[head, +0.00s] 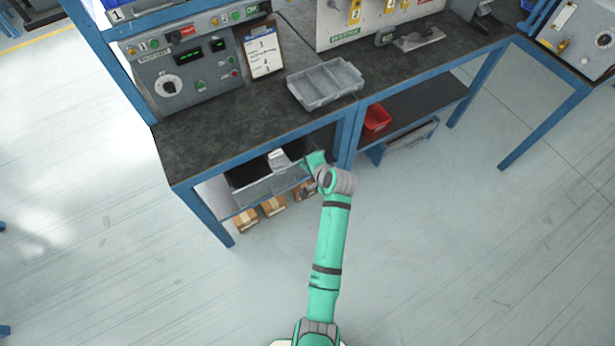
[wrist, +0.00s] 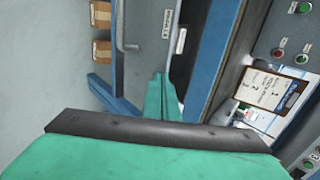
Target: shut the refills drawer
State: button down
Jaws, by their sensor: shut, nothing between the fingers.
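The refills drawer (head: 268,190) is a grey drawer under the left part of the bench. It stands open, with its dark inside and a white item (head: 279,158) in it showing. In the wrist view its grey front (wrist: 143,65) carries a bar handle (wrist: 120,28) and a small label too blurred to read. My gripper is shut and empty; its teal fingers (wrist: 160,84) reach to the drawer front, beside the handle. I cannot tell whether they touch it.
Cardboard boxes (head: 246,219) sit below the drawer. A blue bench leg (head: 345,138) stands just right of it. A grey divided tray (head: 325,84), a clipboard (head: 262,53) and a control panel (head: 190,72) are on the bench top. A red bin (head: 376,121) is farther right. The floor in front is clear.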

jog(key=w+a, duration=0.1)
jog(key=w, duration=0.1)
jog(key=w+a, duration=0.1)
jog(key=w, duration=0.1)
jog(key=shift+w+a, duration=0.1)
jog(key=shift+a, duration=0.25)
